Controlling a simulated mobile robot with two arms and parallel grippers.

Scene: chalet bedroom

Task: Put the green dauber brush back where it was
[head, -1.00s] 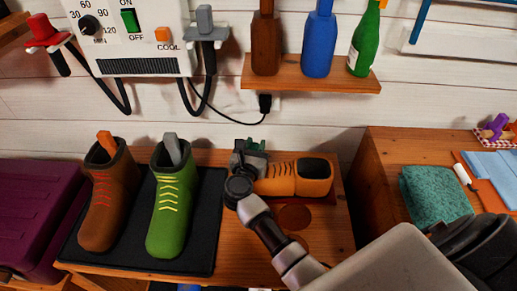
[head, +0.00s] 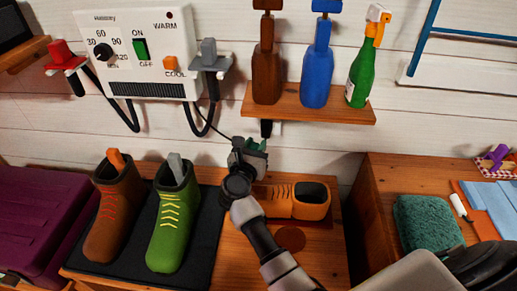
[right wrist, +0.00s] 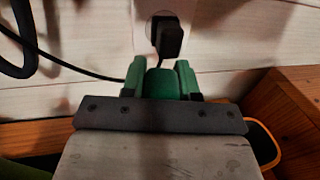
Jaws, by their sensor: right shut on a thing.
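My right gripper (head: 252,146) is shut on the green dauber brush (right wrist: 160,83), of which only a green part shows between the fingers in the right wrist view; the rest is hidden. The gripper is above the wooden bench, by the white wall and below the bottle shelf. An orange shoe (head: 310,201) lies on its side on the bench, just right of and below the gripper. A brown boot (head: 110,215) and a green boot (head: 170,225) stand upright on a black mat (head: 205,245) at left. My left gripper is out of view.
A wall shelf (head: 310,108) holds brown, blue and green bottles above. A wall plug with a cable (right wrist: 168,38) is just beyond the gripper. A wall control box (head: 140,60) hangs at upper left.

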